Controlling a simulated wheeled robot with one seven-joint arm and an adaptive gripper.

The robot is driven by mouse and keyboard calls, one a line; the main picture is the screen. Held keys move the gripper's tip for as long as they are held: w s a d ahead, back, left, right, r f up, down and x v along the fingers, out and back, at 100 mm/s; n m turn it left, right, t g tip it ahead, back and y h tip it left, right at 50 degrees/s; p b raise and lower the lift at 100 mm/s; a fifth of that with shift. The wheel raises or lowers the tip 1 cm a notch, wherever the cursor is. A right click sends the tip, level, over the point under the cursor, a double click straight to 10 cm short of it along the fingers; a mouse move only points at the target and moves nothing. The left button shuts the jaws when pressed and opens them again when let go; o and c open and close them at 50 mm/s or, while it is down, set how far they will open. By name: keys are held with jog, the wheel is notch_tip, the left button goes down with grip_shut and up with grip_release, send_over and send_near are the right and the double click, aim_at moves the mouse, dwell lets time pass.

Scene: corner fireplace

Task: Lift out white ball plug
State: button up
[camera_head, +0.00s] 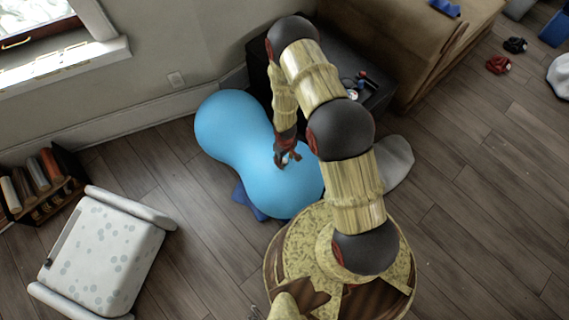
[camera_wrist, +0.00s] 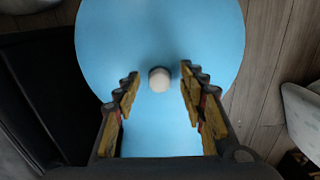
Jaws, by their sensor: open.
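The white ball plug (camera_wrist: 159,79) shows in the wrist view as a small pale round knob on the blue peanut-shaped ball (camera_wrist: 158,28). My gripper (camera_wrist: 157,82) is open, with one finger on each side of the plug and a gap on both sides. In the head view the blue ball (camera_head: 229,125) lies on the floor, and my gripper (camera_head: 288,158) is over its middle right part. The plug is mostly hidden there by the fingers; only a small pale spot shows between them.
A dark box (camera_head: 375,100) with small items on top stands behind my arm. A white spotted seat (camera_head: 105,250) and a small bookshelf (camera_head: 52,193) are at the left. A grey cushion-like thing (camera_head: 396,160) lies right of my arm. The floor at the right is mostly clear.

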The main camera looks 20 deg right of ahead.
jog(key=shift+f, duration=0.15)
jog(key=shift+c, duration=0.8)
jog(key=c, duration=0.7)
jog(key=shift+c, duration=0.6)
